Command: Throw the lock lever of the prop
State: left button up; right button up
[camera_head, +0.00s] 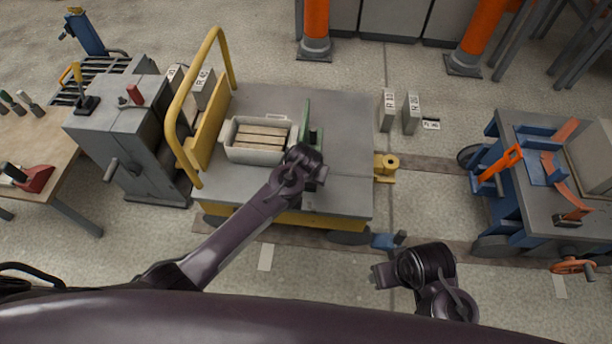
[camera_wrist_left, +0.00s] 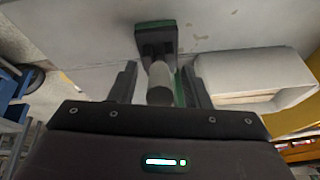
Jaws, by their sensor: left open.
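An orange lever (camera_head: 500,165) stands tilted on the blue frame (camera_head: 535,158) of the cart at the right; it looks like the prop's lock lever, but I cannot be sure. My left gripper (camera_wrist_left: 159,88) is open over the yellow cart, far to the left of that lever. In the left wrist view its fingers are either side of a grey round handle (camera_wrist_left: 160,80) with a dark block at its far end. Green parts of this tool (camera_head: 305,120) show in the head view. My right gripper (camera_head: 381,275) is low at the front centre; its fingers are unclear.
The yellow cart's deck (camera_head: 345,125) carries a pale box (camera_head: 245,152) of wooden strips beside the green tool. A yellow rail (camera_head: 182,95) rises on its left. A grey machine (camera_head: 125,135) stands further left. Open floor (camera_head: 430,205) lies between the two carts.

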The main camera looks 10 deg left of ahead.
pick_arm(q)
jog(key=shift+w+f, duration=0.15)
jog(key=shift+f, duration=0.15)
grip_shut()
jog(key=shift+r, duration=0.1)
